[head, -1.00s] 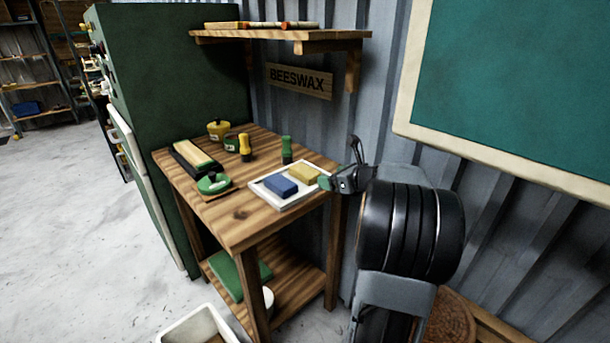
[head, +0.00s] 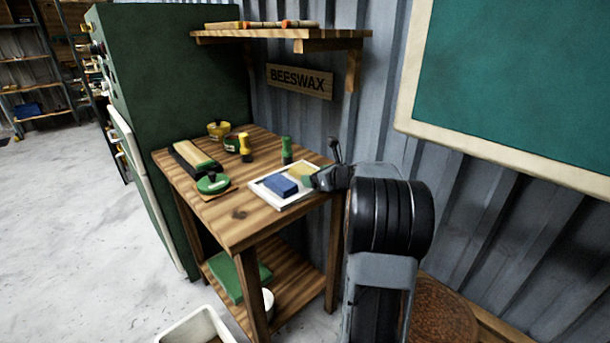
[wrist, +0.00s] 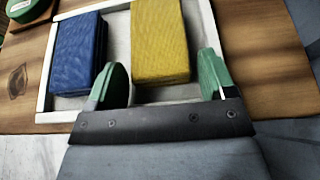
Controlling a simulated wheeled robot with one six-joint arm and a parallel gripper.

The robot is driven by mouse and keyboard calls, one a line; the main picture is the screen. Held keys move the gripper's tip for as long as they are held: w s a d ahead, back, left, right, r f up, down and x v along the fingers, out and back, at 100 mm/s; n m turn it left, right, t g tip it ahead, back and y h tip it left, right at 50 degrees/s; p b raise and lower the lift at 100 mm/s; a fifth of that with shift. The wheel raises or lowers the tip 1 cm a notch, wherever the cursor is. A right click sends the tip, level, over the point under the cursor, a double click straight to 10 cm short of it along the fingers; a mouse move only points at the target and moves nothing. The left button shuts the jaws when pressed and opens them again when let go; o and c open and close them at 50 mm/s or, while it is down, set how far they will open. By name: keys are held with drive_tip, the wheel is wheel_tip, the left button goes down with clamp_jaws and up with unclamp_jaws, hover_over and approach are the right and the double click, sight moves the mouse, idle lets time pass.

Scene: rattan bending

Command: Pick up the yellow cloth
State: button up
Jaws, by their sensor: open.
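The yellow cloth (head: 301,171) is a folded block lying in the right part of a white tray (head: 291,201) on the wooden table. In the wrist view the yellow cloth (wrist: 159,40) lies just ahead of my gripper (wrist: 162,82), roughly between the lines of its two green fingertips. The blue cloth (wrist: 79,52) lies to its left in the same tray; it also shows in the head view (head: 280,186). My gripper (head: 309,180) is open and empty at the tray's right edge. In the head view it hides part of the yellow cloth.
The wooden table (head: 238,214) also holds a green-handled bottle (head: 287,150), a yellow-topped bottle (head: 245,147), a round green tin (head: 213,183) and a yellow pot (head: 218,129). A shelf (head: 290,38) hangs above. The corrugated wall stands close behind.

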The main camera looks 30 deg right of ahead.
drive_tip(key=shift+c, duration=0.3)
drive_tip(key=c, duration=0.6)
